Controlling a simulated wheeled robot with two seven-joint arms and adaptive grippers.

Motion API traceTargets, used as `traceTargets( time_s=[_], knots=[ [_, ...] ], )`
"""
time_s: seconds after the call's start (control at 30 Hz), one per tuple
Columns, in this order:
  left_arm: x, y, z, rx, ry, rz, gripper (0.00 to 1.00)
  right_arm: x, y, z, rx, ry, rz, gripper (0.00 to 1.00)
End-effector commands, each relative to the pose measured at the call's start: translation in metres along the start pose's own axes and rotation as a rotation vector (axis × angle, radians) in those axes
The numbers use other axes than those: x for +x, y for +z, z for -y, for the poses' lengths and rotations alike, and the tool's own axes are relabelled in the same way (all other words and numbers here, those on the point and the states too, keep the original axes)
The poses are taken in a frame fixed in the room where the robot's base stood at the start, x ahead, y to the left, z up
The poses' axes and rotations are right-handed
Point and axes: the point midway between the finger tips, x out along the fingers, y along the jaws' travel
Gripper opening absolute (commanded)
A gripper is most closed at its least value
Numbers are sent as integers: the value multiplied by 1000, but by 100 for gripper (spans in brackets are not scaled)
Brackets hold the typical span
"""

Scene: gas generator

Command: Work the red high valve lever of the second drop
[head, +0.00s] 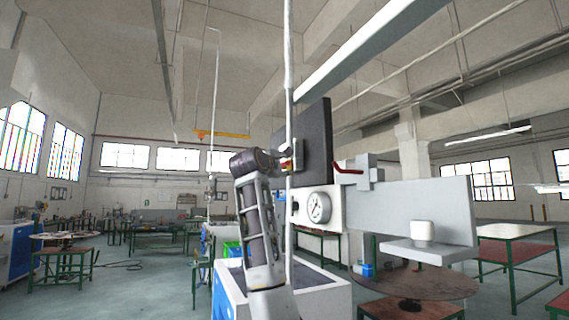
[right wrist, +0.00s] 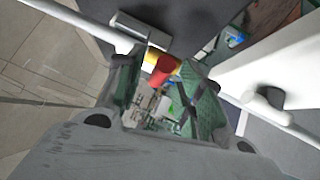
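My right gripper (head: 286,157) is raised beside a white vertical drop pipe (head: 289,75), at the left edge of a dark panel. A small valve with red and yellow parts (head: 287,168) shows there, partly hidden by the gripper. In the right wrist view, my right gripper (right wrist: 160,95) has its two fingers apart. A red lever end (right wrist: 159,70) with a yellow part beside it shows at the far side of the gap between them. I cannot tell whether a finger touches it. My left gripper is not in view.
A dark panel (head: 318,140) stands close right of the gripper. Right of it are another red lever (head: 347,171), a pressure gauge (head: 319,206) and a grey plate with a shelf (head: 430,248). Another drop pipe (head: 214,110) hangs farther back left. Open floor lies at left.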

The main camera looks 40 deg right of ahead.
Motion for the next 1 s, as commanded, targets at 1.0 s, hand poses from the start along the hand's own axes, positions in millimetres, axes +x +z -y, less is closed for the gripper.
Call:
traceTargets(
  time_s=[1.0],
  knots=[
    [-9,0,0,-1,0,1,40,23,0,0,0,-1,0,0]
  ],
)
